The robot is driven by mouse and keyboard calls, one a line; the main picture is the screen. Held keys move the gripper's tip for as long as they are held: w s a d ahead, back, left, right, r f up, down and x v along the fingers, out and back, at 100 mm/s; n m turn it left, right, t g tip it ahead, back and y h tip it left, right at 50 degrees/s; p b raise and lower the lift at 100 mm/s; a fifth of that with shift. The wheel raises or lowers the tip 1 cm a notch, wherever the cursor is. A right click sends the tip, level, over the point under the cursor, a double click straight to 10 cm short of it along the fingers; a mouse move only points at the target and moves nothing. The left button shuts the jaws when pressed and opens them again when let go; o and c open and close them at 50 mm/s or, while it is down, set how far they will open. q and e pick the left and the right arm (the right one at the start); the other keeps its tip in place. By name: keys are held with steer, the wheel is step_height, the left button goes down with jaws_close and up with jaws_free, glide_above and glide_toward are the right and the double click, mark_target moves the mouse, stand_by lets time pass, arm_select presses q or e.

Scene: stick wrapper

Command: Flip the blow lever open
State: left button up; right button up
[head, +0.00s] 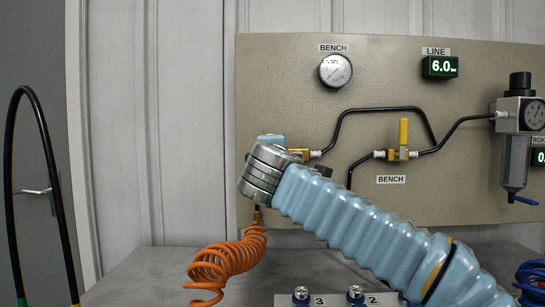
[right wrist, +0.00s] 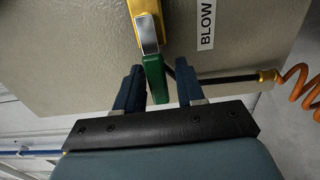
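The blow lever has a green grip (right wrist: 155,80) and a metal stem (right wrist: 148,34), below a yellow valve body (right wrist: 144,6) beside the BLOW label (right wrist: 207,22) in the right wrist view. My right gripper (right wrist: 159,68) is open, with its two dark blue fingers on either side of the green grip. The grip looks nearer the left finger; I cannot tell whether they touch. In the head view my right wrist hides the lever, its label and the fingertips. My left gripper is not in view.
The panel (head: 480,100) carries a BENCH valve with an upright yellow lever (head: 403,132), black piping, a gauge (head: 335,70) and a regulator (head: 517,140). An orange coiled hose (head: 228,260) hangs below my wrist and also shows in the right wrist view (right wrist: 300,80).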

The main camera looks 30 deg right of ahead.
steer(key=shift+o, duration=0.3)
steer(key=b+v, duration=0.2)
steer(key=v, duration=1.1)
steer(key=shift+s, duration=0.4)
steer(key=shift+a, duration=0.15)
